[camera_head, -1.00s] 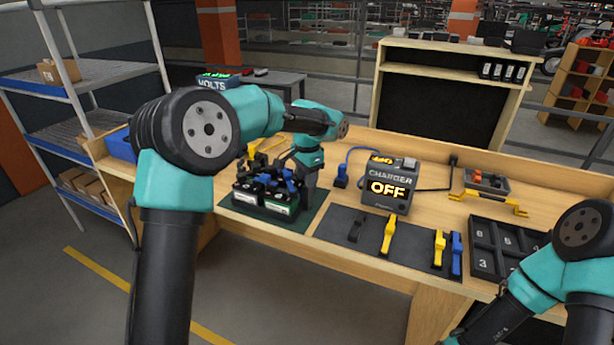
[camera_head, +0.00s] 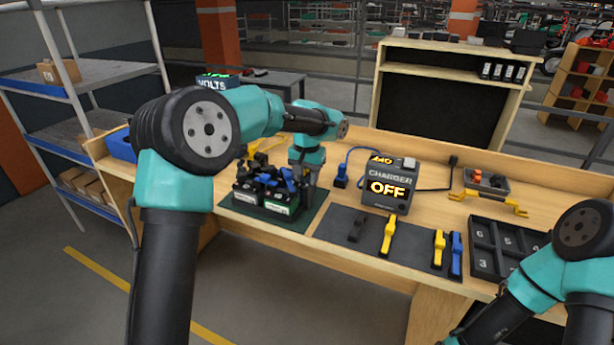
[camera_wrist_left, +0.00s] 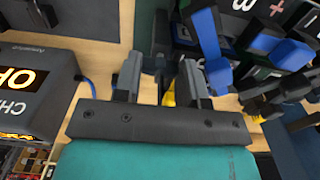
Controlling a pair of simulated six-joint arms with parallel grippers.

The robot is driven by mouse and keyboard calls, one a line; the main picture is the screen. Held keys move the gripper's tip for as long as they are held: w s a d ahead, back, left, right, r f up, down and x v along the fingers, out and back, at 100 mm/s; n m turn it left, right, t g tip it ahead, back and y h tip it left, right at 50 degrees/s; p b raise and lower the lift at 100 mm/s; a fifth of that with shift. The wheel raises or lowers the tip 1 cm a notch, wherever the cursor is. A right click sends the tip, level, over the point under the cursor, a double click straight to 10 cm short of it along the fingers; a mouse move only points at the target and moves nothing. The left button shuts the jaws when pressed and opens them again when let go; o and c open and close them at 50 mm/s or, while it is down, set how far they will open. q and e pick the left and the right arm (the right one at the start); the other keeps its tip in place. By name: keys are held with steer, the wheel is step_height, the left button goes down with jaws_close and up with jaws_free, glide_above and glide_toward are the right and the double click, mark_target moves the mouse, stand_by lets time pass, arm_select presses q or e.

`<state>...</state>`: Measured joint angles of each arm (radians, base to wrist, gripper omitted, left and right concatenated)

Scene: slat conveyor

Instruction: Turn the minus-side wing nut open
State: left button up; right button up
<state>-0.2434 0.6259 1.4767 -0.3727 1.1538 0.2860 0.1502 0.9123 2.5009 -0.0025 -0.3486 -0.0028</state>
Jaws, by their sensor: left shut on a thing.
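My left gripper (camera_head: 306,192) is low at the right end of the battery unit (camera_head: 265,203), which stands on a green mat. In the left wrist view the fingers of this gripper (camera_wrist_left: 161,78) are shut on a small dark piece, mostly hidden between them; I cannot tell whether it is the wing nut. Blue clamp-like parts (camera_wrist_left: 205,42) and black fittings (camera_wrist_left: 285,90) sit on the battery tops beside the fingers. A red plus mark shows near them; the minus mark is not readable. My right arm enters at the lower right, its gripper out of view.
The charger (camera_head: 388,185), reading OFF, stands right of the battery mat. A dark mat (camera_head: 345,245) in front of it carries black, yellow and blue tools. A black numbered tray (camera_head: 495,250) and a small parts bin (camera_head: 487,182) are farther right.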

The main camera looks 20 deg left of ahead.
arm_select(q)
steer(key=o, duration=0.9)
steer(key=shift+o, duration=0.2)
step_height(320, 180, up, 18)
steer(key=shift+f, duration=0.25)
